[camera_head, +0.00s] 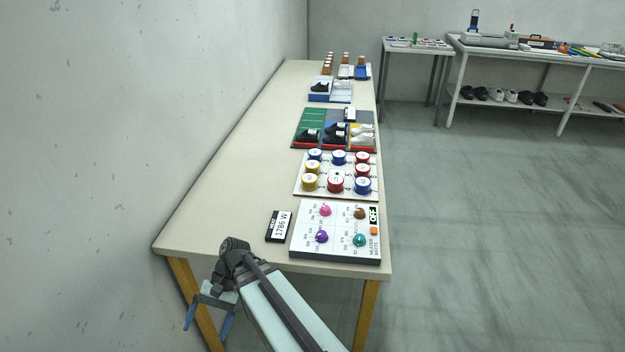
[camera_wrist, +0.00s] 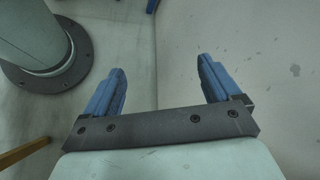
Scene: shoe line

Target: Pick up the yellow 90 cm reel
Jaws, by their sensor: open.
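Two yellow reels stand on a white board (camera_head: 298,189) on the long table. One yellow reel (camera_head: 313,169) is at the left of the middle row, and the other yellow reel (camera_head: 309,184) is at the left of the front row. Their length labels are too small to read, so I cannot tell which is 90 cm. Blue reels (camera_head: 338,158) and red reels (camera_head: 335,184) share the board. My gripper (camera_head: 208,318) is open and empty, off the table's front left corner, low and well apart from the reels. Its blue fingers (camera_wrist: 160,88) also show in the wrist view.
A panel with coloured knobs (camera_head: 340,219) and a display reading 1786 W (camera_head: 279,226) lie in front of the reel board. Coloured trays with shoes (camera_head: 333,132) are behind it. The left strip of the table (camera_head: 225,190) is clear. A wall runs along the left.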

